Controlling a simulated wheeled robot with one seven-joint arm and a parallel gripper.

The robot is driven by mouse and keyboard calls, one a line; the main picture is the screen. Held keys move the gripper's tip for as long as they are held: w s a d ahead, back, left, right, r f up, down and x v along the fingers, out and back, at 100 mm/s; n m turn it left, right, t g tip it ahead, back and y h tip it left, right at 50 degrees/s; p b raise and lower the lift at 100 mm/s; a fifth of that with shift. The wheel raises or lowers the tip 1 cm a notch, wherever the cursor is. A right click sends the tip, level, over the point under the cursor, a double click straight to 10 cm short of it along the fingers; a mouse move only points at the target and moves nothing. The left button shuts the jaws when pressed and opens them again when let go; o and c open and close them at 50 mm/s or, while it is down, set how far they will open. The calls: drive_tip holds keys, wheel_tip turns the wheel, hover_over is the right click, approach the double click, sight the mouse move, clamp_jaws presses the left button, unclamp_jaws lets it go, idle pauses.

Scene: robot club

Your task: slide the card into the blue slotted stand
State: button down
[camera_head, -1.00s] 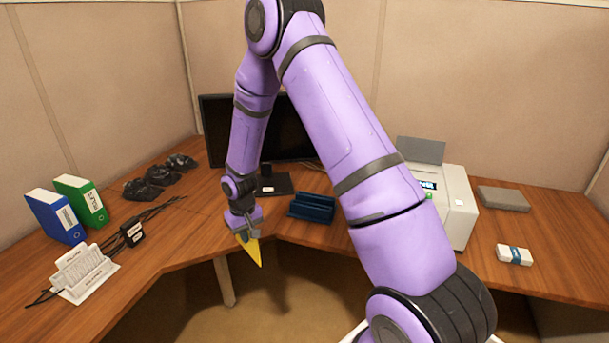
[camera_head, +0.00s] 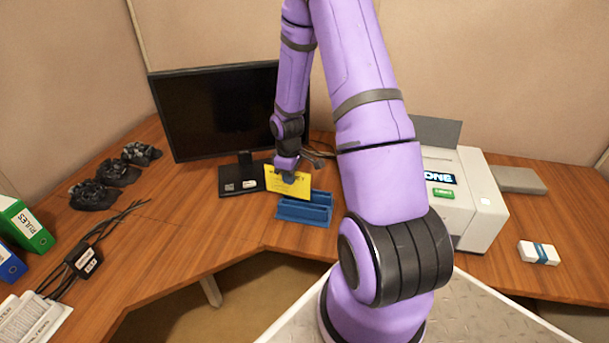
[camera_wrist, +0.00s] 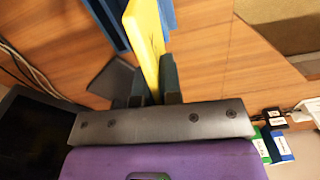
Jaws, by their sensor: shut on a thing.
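A yellow card (camera_head: 286,182) is held upright in my gripper (camera_head: 288,174), with its printed face toward the head camera. The blue slotted stand (camera_head: 304,210) sits on the desk near its front edge, just below and to the right of the card in the head view. In the wrist view the card (camera_wrist: 145,38) stands between the two fingers of my gripper (camera_wrist: 152,85), with parts of the blue stand (camera_wrist: 103,18) beyond it. Whether the card's lower edge touches the stand cannot be told.
A dark monitor (camera_head: 217,112) stands behind the card. A white printer (camera_head: 463,195) is to the right, with a small white and blue pack (camera_head: 538,252) nearby. The desk (camera_head: 180,220) is clear left of the stand.

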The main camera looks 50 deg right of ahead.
sight(306, 178)
drive_tip(key=shift+n, duration=0.5)
drive_tip(key=s+d, duration=0.3)
drive_tip(key=shift+s+d, duration=0.2)
drive_tip(key=shift+d, duration=0.05)
drive_tip(key=shift+f, duration=1.95)
drive_tip(key=shift+f, duration=2.1)
idle(0.8)
drive_tip(key=c, duration=0.8)
unclamp_jaws()
drive_tip(key=shift+r, duration=3.5)
